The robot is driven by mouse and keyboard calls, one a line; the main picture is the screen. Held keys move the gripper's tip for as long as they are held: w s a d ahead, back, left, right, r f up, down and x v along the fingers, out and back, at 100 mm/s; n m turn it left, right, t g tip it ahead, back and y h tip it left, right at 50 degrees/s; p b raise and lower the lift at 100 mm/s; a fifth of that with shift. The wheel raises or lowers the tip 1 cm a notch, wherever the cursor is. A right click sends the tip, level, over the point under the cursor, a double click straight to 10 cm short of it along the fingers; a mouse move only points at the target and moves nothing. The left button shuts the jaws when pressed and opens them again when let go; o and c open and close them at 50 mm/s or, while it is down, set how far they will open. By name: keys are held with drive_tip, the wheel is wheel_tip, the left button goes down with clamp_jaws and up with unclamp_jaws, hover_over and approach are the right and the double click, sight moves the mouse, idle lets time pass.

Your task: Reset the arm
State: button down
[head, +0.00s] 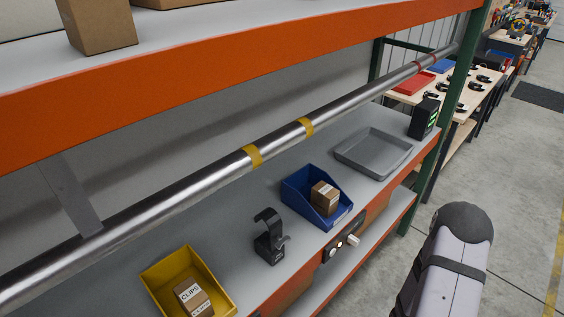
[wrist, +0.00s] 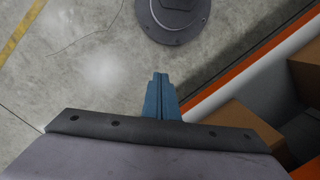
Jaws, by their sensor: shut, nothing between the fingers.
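My gripper (wrist: 158,90) shows in the wrist view as blue fingers closed together, with nothing between them. It hangs above the concrete floor, beside the orange shelf edge (wrist: 240,76) and apart from it. In the head view a grey part of my arm stands at the lower right, in front of the shelf; the gripper itself is not seen there.
A metal pipe (head: 190,189) with yellow bands runs along the rack. Below it stand a yellow bin (head: 152,288) with boxes, a black stand (head: 269,249), a blue bin (head: 300,205) with a box, and a grey tray (head: 372,155). Floor (head: 510,170) on the right is clear.

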drive_tip(key=s+a+r+m+g+y, duration=0.1)
drive_tip(key=s+a+r+g, duration=0.2)
drive_tip(key=s+r, duration=0.35)
drive_tip(key=s+a+r+m+g, duration=0.2)
drive_tip(key=s+r, duration=0.1)
drive_tip(key=r, duration=0.6)
drive_tip(key=w+a+r+n+t+h, duration=0.1)
drive_tip(key=w+a+r+n+t, duration=0.2)
drive_tip(key=w+a+r+t, duration=0.3)
drive_tip(key=w+r, duration=0.4)
drive_tip(key=r, duration=0.1)
drive_tip(key=shift+w+r+n+h, duration=0.15)
drive_tip(key=shift+r+n+h, duration=0.15)
drive_tip(key=shift+h, duration=0.1)
idle(1.3)
